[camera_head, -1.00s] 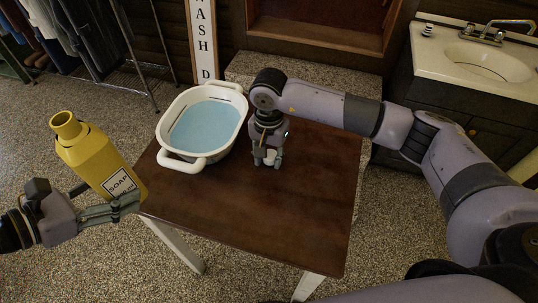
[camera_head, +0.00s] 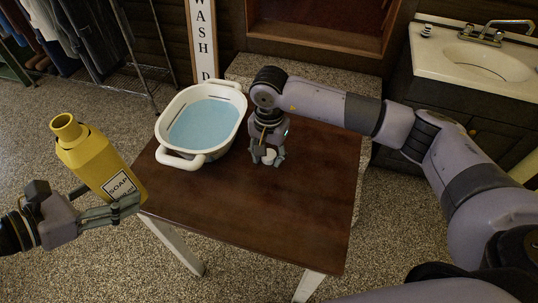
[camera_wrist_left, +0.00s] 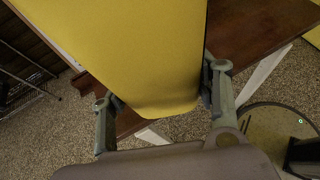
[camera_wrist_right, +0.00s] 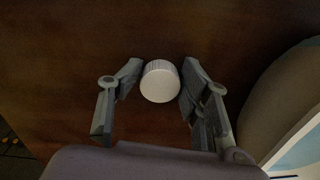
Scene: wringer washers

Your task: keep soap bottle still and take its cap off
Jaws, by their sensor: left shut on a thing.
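The yellow soap bottle (camera_head: 95,160) is held in the air left of the table, tilted, with its open neck (camera_head: 66,125) bare and pointing up-left. My left gripper (camera_head: 112,208) is shut on the bottle's lower body; the bottle also fills the top of the left wrist view (camera_wrist_left: 140,50). The white cap (camera_head: 269,156) is at the tabletop below my right gripper (camera_head: 266,157). In the right wrist view the cap (camera_wrist_right: 160,81) lies between the two fingers, with a gap on each side. The right gripper is open.
The brown table (camera_head: 250,215) has free room in front and to the right of the cap. A white tub (camera_head: 165,157) of blue water stands at its back left, close to the right gripper. A sink counter (camera_head: 430,60) is at the back right.

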